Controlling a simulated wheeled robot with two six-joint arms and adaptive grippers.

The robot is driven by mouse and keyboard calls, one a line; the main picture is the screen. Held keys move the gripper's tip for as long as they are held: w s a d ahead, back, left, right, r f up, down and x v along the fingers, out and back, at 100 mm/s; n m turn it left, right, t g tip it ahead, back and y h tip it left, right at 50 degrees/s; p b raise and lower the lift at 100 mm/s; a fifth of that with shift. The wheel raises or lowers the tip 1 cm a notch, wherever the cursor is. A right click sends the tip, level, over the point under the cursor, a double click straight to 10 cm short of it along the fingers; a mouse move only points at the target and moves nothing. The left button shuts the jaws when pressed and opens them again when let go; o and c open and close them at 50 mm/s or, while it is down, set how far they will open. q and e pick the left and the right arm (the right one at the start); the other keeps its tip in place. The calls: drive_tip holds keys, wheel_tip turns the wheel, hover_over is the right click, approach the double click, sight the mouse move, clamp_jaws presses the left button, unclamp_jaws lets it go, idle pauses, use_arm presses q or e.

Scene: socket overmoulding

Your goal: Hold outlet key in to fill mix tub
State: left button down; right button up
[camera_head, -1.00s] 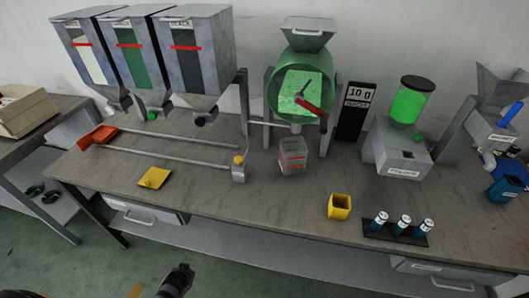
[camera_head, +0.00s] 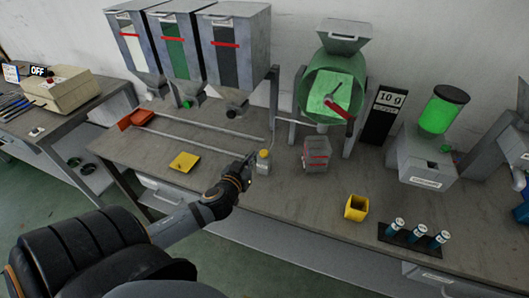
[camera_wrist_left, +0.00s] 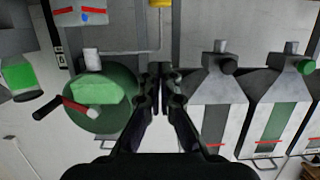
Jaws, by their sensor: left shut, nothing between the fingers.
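My left gripper (camera_head: 248,163) is shut and empty, above the front part of the bench, close to a small grey block with a yellow top (camera_head: 263,159). I cannot tell whether they touch. In the left wrist view the shut fingertips (camera_wrist_left: 160,72) have nothing between them. Three grey hoppers stand behind, with a green outlet knob (camera_head: 187,103) and a black outlet knob (camera_head: 231,113) below; the black knob also shows in the wrist view (camera_wrist_left: 226,65). My right gripper is out of view.
A yellow tray (camera_head: 184,161) and a yellow cup (camera_head: 356,208) are on the bench. Two rails (camera_head: 200,133) run along it. A rack with blue-and-white vials (camera_head: 410,236), a green-filled dispenser (camera_head: 425,160) and a scale display (camera_head: 383,114) are at right.

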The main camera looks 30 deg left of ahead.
use_arm(q)
drive_tip(key=shift+a, duration=0.1)
drive_tip(key=p, duration=0.2)
hover_over(264, 153)
drive_tip(key=s, duration=0.1)
wheel_tip(264, 153, down, 2)
drive_tip(key=shift+s+f, duration=0.1)
drive_tip(key=shift+f, duration=0.05)
wheel_tip(264, 153, down, 3)
drive_tip(key=shift+s+f, duration=0.1)
drive_tip(key=shift+s, duration=0.05)
drive_tip(key=shift+f+b, duration=0.3)
drive_tip(key=shift+f, duration=0.25)
